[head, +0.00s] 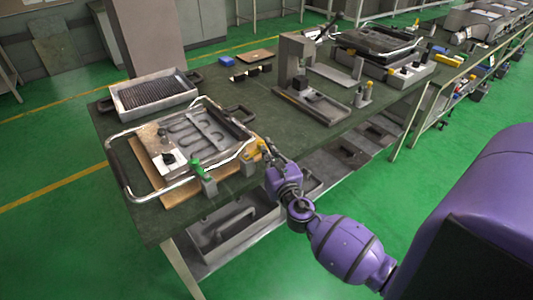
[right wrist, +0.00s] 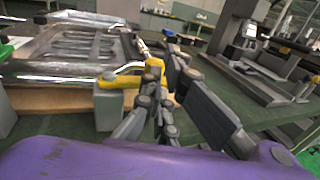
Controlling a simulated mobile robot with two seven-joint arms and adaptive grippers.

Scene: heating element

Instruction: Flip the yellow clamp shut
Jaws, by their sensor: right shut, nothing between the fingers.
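The yellow clamp (head: 250,158) sits on a grey block at the right front corner of the metal fixture on the table. In the right wrist view its yellow part (right wrist: 120,81) stretches sideways from the top of the grey block toward my fingers. My right gripper (head: 269,152) is at the clamp's right side, its fingers shut with nothing between them. In the right wrist view the gripper (right wrist: 160,66) overlaps the clamp's end; I cannot tell whether they touch. The fingers partly hide the clamp. My left gripper is not in view.
A green clamp (head: 202,171) stands left of the yellow one. The tube-framed fixture (head: 190,135) lies on a wooden board. A grey tray (head: 153,95) is behind it, and a grey stand (head: 305,90) is to the right. Bare green tabletop lies between fixture and stand.

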